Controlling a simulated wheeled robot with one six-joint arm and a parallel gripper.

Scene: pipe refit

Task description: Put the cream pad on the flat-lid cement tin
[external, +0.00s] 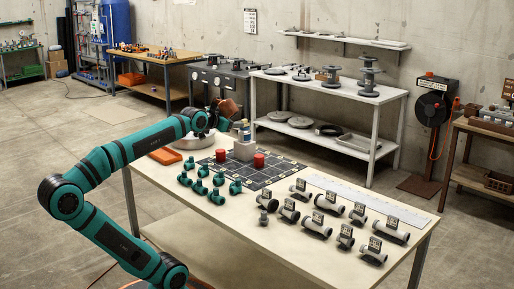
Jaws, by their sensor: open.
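Two red cylinders stand on the dark gridded mat, the left one (221,155) and the right one (259,160). I cannot tell which, if either, is the flat-lid cement tin. A small container with a blue and yellow label (244,132) shows above a light grey block (244,151) between and behind them. I cannot make out the cream pad. My gripper (226,125) is open, small and dark at the end of the teal arm, above the back of the mat and close to the labelled container. I cannot tell if it touches anything.
Several teal fittings (216,197) stand along the mat's front left. Several grey pipe pieces with tags (316,224) cover the table's right part. An orange tray (165,155) and a round silvery dish (193,141) lie at the back left.

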